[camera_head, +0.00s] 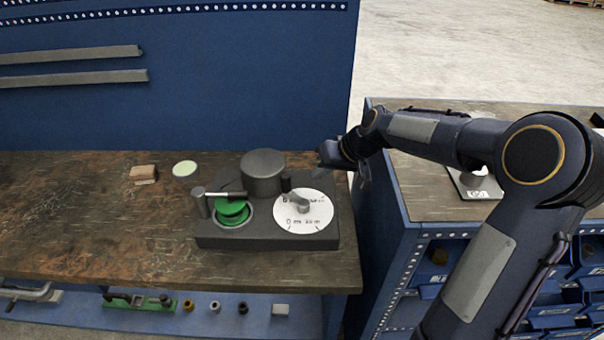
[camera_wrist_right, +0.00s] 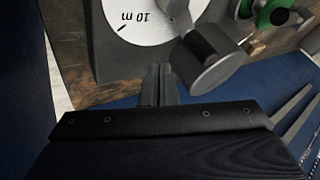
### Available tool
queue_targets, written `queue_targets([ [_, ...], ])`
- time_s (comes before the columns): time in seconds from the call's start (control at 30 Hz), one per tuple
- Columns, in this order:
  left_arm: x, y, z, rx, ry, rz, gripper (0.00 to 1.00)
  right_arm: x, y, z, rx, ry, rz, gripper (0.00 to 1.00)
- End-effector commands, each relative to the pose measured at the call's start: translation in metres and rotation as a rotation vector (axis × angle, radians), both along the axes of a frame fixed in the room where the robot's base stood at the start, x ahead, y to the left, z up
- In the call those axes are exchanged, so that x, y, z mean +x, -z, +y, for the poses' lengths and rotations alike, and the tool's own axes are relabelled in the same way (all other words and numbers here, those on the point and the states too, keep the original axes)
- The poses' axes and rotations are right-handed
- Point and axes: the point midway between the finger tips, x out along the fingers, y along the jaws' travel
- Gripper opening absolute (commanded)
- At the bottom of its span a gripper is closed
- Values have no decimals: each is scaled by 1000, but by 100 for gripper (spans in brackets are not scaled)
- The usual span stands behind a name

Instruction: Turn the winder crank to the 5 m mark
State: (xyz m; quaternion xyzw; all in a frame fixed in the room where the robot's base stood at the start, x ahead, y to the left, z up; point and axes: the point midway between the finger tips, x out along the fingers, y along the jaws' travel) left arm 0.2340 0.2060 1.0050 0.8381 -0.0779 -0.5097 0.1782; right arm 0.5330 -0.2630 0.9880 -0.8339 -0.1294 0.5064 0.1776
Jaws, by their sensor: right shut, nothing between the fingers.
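The winder has a dark base (camera_head: 265,243) on the wooden bench, with a green spool (camera_head: 232,213) at left and a grey drum (camera_head: 263,165) at the back. My left gripper is not in view.
A tan block (camera_head: 143,174) and a pale green disc (camera_head: 185,168) lie left of the winder. A blue panel (camera_head: 180,110) rises behind the bench. A second blue cabinet (camera_head: 405,235) stands at right, past a gap. The bench front left is clear.

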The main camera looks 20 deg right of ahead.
Motion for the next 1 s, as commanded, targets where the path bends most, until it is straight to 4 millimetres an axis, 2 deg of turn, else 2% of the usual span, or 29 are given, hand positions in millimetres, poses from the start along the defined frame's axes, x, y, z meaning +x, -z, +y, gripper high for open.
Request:
queue_targets([
  [0.07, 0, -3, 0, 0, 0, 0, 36, 7, 13, 8, 2, -3, 4, 0],
  [0.2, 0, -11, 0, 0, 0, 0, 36, 11, 10, 30, -1, -6, -1, 0],
  [0.3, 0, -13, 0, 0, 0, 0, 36, 13, 10, 39, -2, -5, 0, 0],
  [0.77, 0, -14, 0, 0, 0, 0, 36, 14, 12, 45, -2, -2, -1, 0],
  [0.9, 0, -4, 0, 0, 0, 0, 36, 16, 15, 54, -1, -66, -1, 0],
  [1.0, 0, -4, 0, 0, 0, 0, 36, 16, 12, 57, -2, -96, -1, 0],
])
